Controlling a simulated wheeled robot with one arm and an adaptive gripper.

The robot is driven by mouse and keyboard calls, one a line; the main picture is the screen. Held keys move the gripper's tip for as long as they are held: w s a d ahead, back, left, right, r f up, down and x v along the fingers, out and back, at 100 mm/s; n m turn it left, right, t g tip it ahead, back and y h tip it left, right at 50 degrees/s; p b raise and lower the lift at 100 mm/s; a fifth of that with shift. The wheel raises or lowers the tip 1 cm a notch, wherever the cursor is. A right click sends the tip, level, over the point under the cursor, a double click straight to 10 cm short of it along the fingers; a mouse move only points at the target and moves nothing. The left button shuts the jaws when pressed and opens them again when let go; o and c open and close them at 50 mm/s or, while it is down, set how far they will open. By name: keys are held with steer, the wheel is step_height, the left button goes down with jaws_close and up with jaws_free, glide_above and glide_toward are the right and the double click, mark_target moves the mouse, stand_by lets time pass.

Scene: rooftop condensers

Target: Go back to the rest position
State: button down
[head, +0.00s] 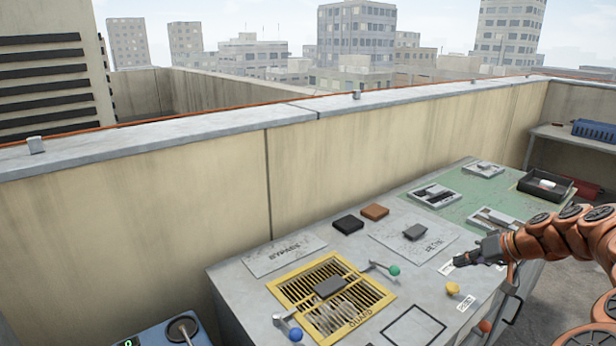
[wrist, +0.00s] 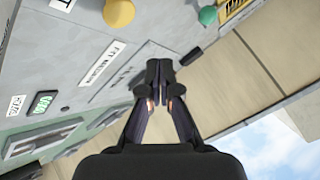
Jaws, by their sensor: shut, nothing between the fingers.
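My gripper (head: 468,259) is at the end of my orange arm, above the right part of the grey bench top (head: 235,289) in the head view. In the wrist view my gripper (wrist: 159,70) has its fingertips together with nothing between them. The yellow knob (head: 452,288) is just below it in the head view, apart from it. The knob also shows at the top of the wrist view (wrist: 118,12). No marked rest position shows.
On the bench are a yellow guard grille (head: 285,290) with a dark block (head: 330,286), a green-knobbed lever (head: 393,270), a blue-knobbed lever (head: 295,334) and a black tray (head: 545,186). A parapet wall (head: 330,160) runs behind. A shelf (head: 570,138) stands at the far right.

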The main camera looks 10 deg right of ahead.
steer(key=s+a+r+n+g+y, duration=0.1)
steer(key=s+a+r, duration=0.1)
steer(key=a, duration=0.6)
steer(key=s+a+r+n+g, duration=0.1)
steer(key=a+r+n+g, duration=0.15)
steer(key=a, duration=0.65)
steer(key=s+a+g+h, duration=0.1)
steer(key=s+a+g, duration=0.2)
steer(key=s+a, duration=0.75)
steer(key=s+f+m+g+h, duration=0.1)
steer(key=s+f+g+h, duration=0.15)
steer(key=s, duration=1.05)
steer(key=s+f+m+g+h, duration=0.1)
steer(key=s+f+h, duration=0.2)
steer(key=s, duration=1)
steer(key=s+p+v, duration=0.2)
steer(key=p+v, duration=1.1)
steer(key=v, duration=0.1)
steer(key=shift+a+r+t+p, duration=0.4)
steer(key=shift+r, duration=0.2)
